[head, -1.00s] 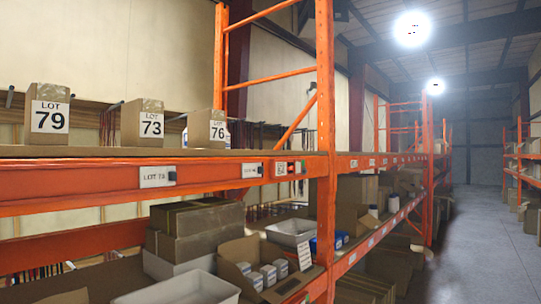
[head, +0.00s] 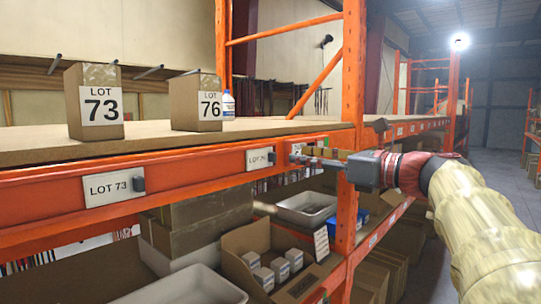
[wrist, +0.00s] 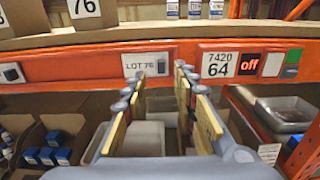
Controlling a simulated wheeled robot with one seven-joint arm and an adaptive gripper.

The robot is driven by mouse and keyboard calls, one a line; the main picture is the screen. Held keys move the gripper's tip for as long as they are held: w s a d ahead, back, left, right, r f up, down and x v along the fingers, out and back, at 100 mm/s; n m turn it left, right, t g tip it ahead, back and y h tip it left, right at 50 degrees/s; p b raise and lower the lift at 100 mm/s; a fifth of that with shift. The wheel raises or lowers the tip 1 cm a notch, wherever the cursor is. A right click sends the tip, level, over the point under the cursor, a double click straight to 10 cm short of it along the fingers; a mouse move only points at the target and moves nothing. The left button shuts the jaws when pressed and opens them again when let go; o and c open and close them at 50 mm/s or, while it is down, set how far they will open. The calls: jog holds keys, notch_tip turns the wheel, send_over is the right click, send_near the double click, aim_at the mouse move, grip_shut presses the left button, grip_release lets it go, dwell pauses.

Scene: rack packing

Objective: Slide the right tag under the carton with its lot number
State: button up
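The carton marked LOT 73 (head: 95,100) and the carton marked LOT 76 (head: 197,104) stand on the upper shelf. The LOT 73 tag (head: 112,188) is on the orange rail below its carton. The LOT 76 tag (head: 258,159) is on the same rail, to the right of the LOT 76 carton. My gripper (head: 300,158) is near the rail, to the right of that tag. In the wrist view my gripper (wrist: 160,77) is open, its fingers apart. The LOT 76 tag (wrist: 143,60) is ahead, its dark knob appearing between the fingertips. Contact is not visible.
An orange upright (head: 353,110) stands beside my arm. Bins and boxes fill the lower shelf.

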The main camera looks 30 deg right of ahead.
aim_at(275, 154)
jog(key=p+x, duration=0.1)
jog(key=x, duration=0.6)
jog(key=shift+w+f, duration=0.15)
jog(key=shift+w, duration=0.15)
jog(key=c, duration=0.4)
jog(key=c, duration=0.3)
grip_shut()
